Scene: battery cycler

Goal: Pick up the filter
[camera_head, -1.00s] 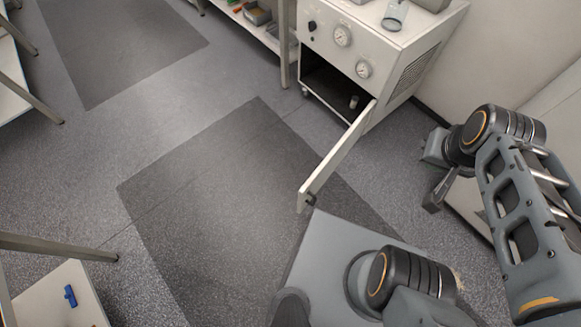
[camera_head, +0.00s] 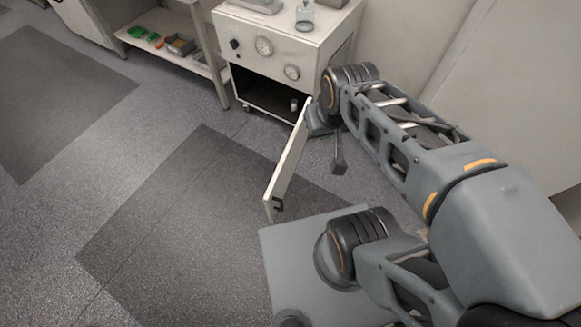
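A small pale cylinder (camera_head: 294,104), which may be the filter, stands inside the dark open compartment of the white cabinet (camera_head: 290,45). It is small, and its details are hard to make out. The cabinet's door (camera_head: 287,165) is swung open toward me. My gripper (camera_head: 339,166) is at the end of my arm, to the right of the door and lower in the picture than the cylinder, apart from it. Its fingers are seen too small and edge-on to tell whether they are open or shut.
A dark floor mat (camera_head: 185,215) lies before the cabinet, with clear floor to the left.

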